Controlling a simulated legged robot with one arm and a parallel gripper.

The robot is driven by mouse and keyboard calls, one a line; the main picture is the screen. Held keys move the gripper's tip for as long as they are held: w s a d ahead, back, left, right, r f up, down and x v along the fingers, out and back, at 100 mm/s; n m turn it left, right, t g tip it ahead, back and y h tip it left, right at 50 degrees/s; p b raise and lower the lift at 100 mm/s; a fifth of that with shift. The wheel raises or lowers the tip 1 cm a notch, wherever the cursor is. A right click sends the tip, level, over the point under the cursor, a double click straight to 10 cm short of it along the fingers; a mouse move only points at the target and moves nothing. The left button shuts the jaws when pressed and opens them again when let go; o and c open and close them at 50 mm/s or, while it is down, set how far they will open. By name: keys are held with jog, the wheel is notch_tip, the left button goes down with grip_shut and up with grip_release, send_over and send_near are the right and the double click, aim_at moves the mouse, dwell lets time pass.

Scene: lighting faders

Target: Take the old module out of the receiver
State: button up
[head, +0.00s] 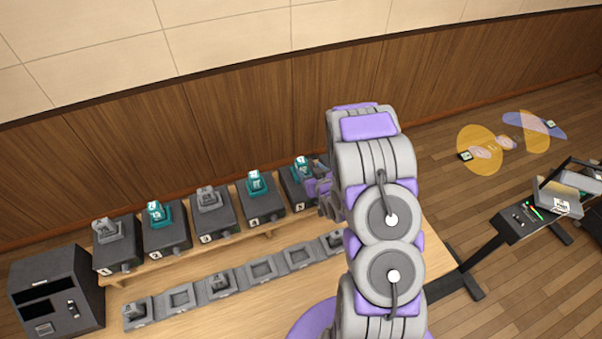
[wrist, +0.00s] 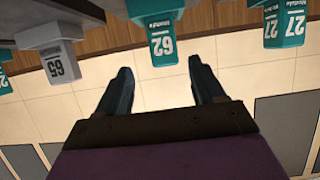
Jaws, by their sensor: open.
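A row of dark receivers stands on a raised wooden shelf in the head view. Grey modules sit in the left receiver (head: 117,257) and middle receiver (head: 214,223); teal modules (head: 158,213) (head: 256,182) (head: 303,168) sit in the others. I cannot tell which module is the old one. My gripper (head: 318,187) is beside the rightmost receiver, partly hidden by my arm. In the wrist view my gripper (wrist: 159,64) is open and empty, fingers wide apart. A teal module marked 62 (wrist: 162,40) is beyond the fingertips, apart from them, with a grey one marked 65 (wrist: 61,65) to the left.
Several grey trays (head: 181,299) line the table in front of the receivers, some holding grey modules. A dark box with slots (head: 55,290) stands at the left end. The wood-panelled wall (head: 240,115) is close behind. A stand with equipment (head: 530,218) is at the right.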

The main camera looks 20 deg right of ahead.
aim_at(304, 165)
jog(key=shift+w+f+b, duration=0.25)
jog(key=shift+b, duration=0.7)
jog(key=b, duration=0.2)
jog(key=shift+w+f+b, duration=0.1)
jog(key=shift+w+b, duration=0.2)
jog(key=shift+b, duration=0.1)
jog(key=b, duration=0.4)
jog(key=shift+w+f+b, duration=0.2)
jog(key=shift+w+b, duration=0.05)
jog(key=shift+b, duration=0.15)
jog(key=shift+w, duration=0.1)
jog(key=shift+x, duration=1.15)
jog(key=shift+a+b+x, duration=0.15)
jog(key=shift+b+x, duration=0.25)
jog(key=shift+x, duration=0.85)
jog(key=shift+a+b+x, duration=0.15)
jog(key=shift+b+x, duration=0.2)
jog(key=shift+x, duration=0.9)
jog(key=c, duration=1.1)
